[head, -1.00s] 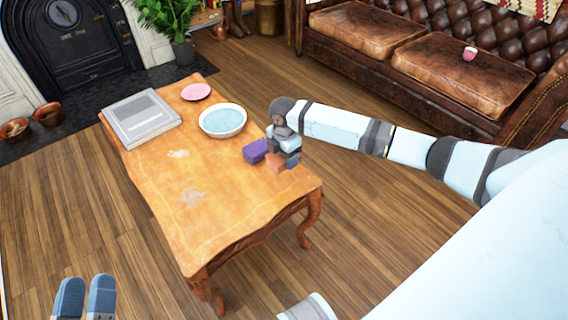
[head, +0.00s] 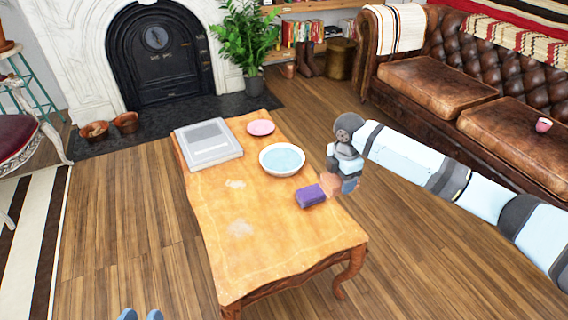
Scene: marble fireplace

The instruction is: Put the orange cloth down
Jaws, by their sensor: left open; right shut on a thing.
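The orange cloth (head: 329,184) is a small salmon-orange piece at the fingers of my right gripper (head: 341,184), near the right edge of the wooden table (head: 215,255). The gripper is shut on it and partly hides it. I cannot tell whether the cloth touches the table. A purple block-like thing (head: 310,196) lies on the table just left of the cloth. My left gripper (head: 140,314) is open and empty at the bottom edge; only its fingertips show.
A white bowl with blue inside (head: 282,159), a pink plate (head: 261,128) and a grey book (head: 208,144) occupy the table's far part. Its near part is clear. A brown leather sofa (head: 440,85) stands at the right behind my arm.

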